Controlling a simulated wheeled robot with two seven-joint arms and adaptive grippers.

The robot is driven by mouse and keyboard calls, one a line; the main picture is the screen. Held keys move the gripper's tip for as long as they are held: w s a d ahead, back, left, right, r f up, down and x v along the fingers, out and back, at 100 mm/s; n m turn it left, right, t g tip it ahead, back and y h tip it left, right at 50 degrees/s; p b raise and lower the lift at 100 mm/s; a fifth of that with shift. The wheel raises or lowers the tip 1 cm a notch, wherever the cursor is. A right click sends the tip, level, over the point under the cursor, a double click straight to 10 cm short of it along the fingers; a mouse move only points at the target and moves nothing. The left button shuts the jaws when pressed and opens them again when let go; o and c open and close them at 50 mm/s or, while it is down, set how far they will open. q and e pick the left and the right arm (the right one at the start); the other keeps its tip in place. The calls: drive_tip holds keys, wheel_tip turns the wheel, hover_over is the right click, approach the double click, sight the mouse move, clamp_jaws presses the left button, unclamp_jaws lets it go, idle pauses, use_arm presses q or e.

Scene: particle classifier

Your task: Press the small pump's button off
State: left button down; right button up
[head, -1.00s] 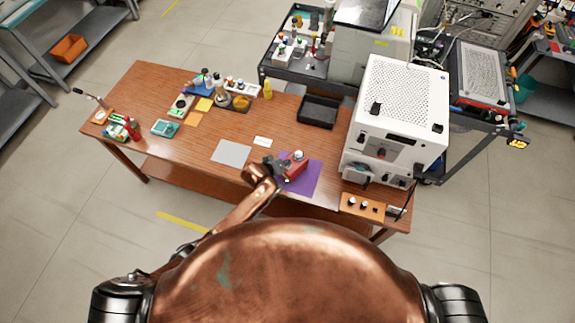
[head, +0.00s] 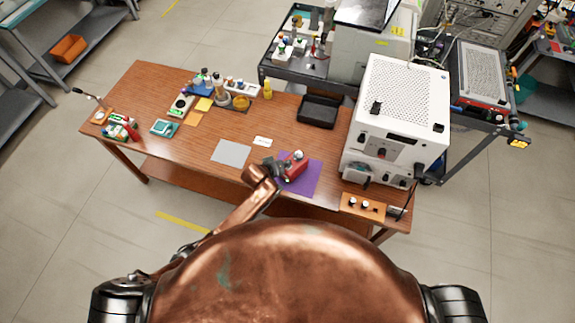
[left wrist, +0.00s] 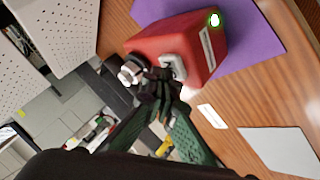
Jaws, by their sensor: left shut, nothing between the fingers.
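The small pump (head: 293,166) is a red box on a purple mat (head: 304,184) near the table's front edge. In the left wrist view the pump (left wrist: 185,40) shows a round button glowing green-white (left wrist: 214,20) on one end, and a pale metal fitting (left wrist: 174,68) on the side by my fingers. My left gripper (head: 277,168) is at the pump's left side. Its dark fingertips (left wrist: 160,84) are together and empty, close to the fitting and apart from the glowing button. I cannot tell whether they touch the pump. My right gripper is out of view.
A white perforated instrument (head: 395,120) stands to the right, with a wooden knob panel (head: 363,207) in front of it. A grey sheet (head: 231,152) lies left of the pump. A black tray (head: 319,111) is behind. Bottles and small items fill the table's left and back.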

use_arm(q)
drive_tip(key=shift+f, duration=0.4)
drive_tip(key=shift+r, duration=0.15)
idle(0.4)
drive_tip(key=shift+r+p, duration=1.2)
wheel_tip(320, 180, up, 5)
drive_tip(key=p, duration=0.5)
drive_tip(key=shift+r, duration=0.1)
